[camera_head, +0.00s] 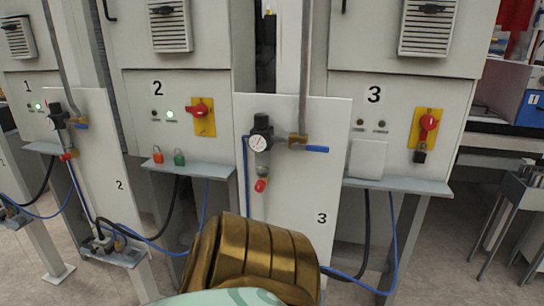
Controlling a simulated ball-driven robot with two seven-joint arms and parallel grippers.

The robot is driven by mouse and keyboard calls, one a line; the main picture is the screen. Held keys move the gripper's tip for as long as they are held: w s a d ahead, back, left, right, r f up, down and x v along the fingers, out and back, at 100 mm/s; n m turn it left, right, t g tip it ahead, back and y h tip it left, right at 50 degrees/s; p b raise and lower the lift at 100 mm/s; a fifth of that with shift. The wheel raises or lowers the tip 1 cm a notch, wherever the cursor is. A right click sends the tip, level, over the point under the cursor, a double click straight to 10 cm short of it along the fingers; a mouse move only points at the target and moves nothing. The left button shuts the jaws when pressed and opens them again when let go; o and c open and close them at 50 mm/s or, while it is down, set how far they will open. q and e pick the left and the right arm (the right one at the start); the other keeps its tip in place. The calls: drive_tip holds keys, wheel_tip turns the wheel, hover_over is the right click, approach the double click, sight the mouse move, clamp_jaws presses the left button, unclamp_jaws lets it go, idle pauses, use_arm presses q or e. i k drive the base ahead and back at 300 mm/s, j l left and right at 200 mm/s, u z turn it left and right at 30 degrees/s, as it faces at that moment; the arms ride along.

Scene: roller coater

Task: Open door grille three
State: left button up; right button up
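Cabinet three stands right of the middle and carries a black "3" label. Its door grille (428,30) is a white slatted vent high on the upper grey panel (370,40), with a dark handle (430,9) across its top. The view cuts off the top of the panel. The upper panel looks closed against the cabinet. Neither of my grippers is in view, so nothing touches the grille.
Below the grille are a red rotary switch (428,123) on a yellow plate, two unlit indicators and a grey shelf (400,187). A pressure gauge (258,143) with a blue-handled valve (315,149) stands left of it. Hoses hang below. A metal stool (520,195) is at right.

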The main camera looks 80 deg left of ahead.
sight(426, 28)
drive_tip(key=k+l+u, duration=0.1)
drive_tip(key=u, duration=2.75)
